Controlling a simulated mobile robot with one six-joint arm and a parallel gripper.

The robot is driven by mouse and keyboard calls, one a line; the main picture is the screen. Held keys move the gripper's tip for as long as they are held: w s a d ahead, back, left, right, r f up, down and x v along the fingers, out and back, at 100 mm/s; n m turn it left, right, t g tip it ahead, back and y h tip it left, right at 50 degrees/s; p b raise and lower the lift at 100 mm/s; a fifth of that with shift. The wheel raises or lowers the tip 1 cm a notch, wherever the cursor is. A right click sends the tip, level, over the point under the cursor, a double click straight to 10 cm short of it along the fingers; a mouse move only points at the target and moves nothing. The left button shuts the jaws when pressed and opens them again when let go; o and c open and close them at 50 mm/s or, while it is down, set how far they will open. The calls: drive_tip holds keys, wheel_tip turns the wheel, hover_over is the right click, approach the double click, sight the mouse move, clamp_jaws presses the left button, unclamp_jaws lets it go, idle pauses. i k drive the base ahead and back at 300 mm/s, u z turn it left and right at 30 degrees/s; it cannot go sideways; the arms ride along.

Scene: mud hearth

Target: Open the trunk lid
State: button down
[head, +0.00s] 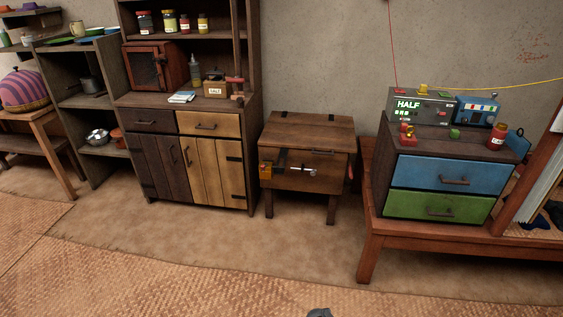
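The wooden box on legs in the middle, which I take for the trunk (307,182), stands against the wall between the cabinet and the low platform. Its brown plank lid (308,131) lies down, closed, with dark hinge straps at the back edge. A pale metal piece (300,169) sits across the front just below the lid; whether it is a latch or a handle is too small to tell. A small orange-brown piece is at the front's left end. My gripper is not in view; only a small grey shape shows at the bottom edge.
A two-tone cabinet (190,165) stands close on the left. On the right a red-brown platform (368,235) juts forward, carrying a blue-and-green drawer chest (405,165). The floor in front of the trunk is clear, with woven mats (200,290) nearer me.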

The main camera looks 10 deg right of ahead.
sight(333, 133)
drive_tip(key=u, duration=0.05)
drive_tip(key=i, duration=0.9)
drive_tip(key=z, duration=0.05)
